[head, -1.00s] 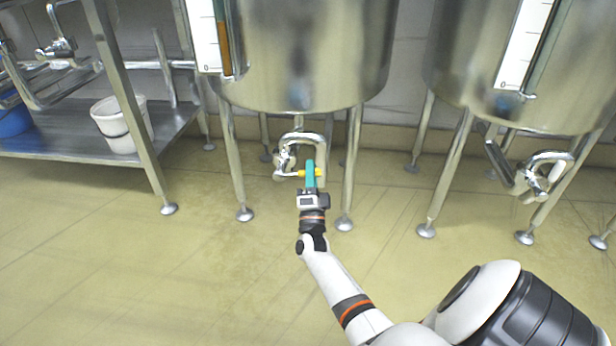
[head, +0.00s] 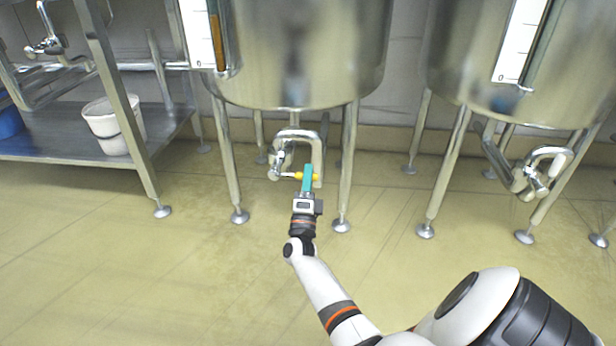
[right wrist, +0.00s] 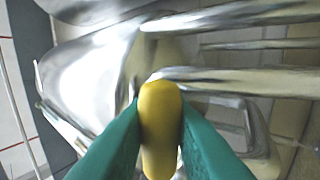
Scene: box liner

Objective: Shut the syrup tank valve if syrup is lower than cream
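The left steel tank (head: 300,60) has a gauge with a brown liquid column (head: 217,42), which looks like syrup. The right steel tank (head: 500,45) has a gauge tube (head: 540,45) with no clear liquid level; its upper part is cut off. Under the left tank, a pipe valve (head: 284,162) has a yellow handle (head: 299,175). My right gripper (head: 308,174) is at this handle. In the right wrist view, the yellow handle (right wrist: 160,125) lies between my teal fingertips, which press close on both sides. My left gripper is not in view.
The right tank's valve (head: 535,175) hangs among its legs. A steel rack (head: 70,135) at the left holds a white bucket (head: 108,125) and a blue container (head: 10,120). Tank legs stand on both sides of my right gripper. The floor in front is clear.

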